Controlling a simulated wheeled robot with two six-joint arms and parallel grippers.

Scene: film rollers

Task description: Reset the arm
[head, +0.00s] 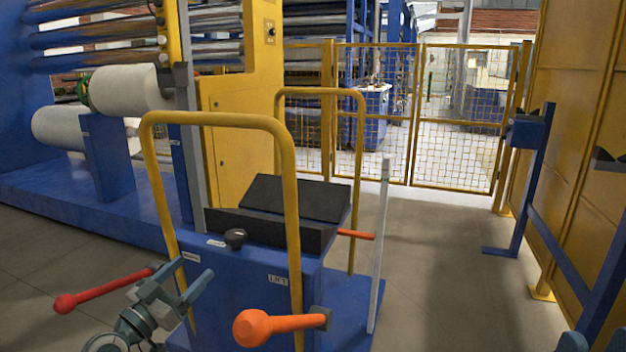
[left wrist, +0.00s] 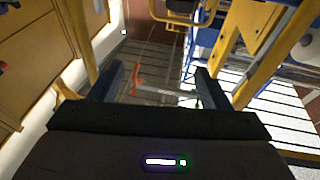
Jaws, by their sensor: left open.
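My left gripper (head: 194,272) is at the lower left of the head view, in front of the blue cart's left side. Its two fingers are apart, with nothing seen held between them. A red lever (head: 105,288) with a ball end passes close by the gripper; I cannot tell whether they touch. In the left wrist view the open fingers (left wrist: 160,86) frame a gap, with an orange-red handle (left wrist: 137,80) seen beyond it. A small teal part (head: 571,342) at the bottom right edge may belong to my right arm; its fingers cannot be made out.
The blue cart (head: 250,285) has yellow hoop rails (head: 292,190) and an orange lever (head: 268,327) in front. A roller machine with white rolls (head: 125,88) stands left. A yellow mesh fence (head: 460,120) closes the back. Blue stands (head: 530,190) line the right; grey floor lies between.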

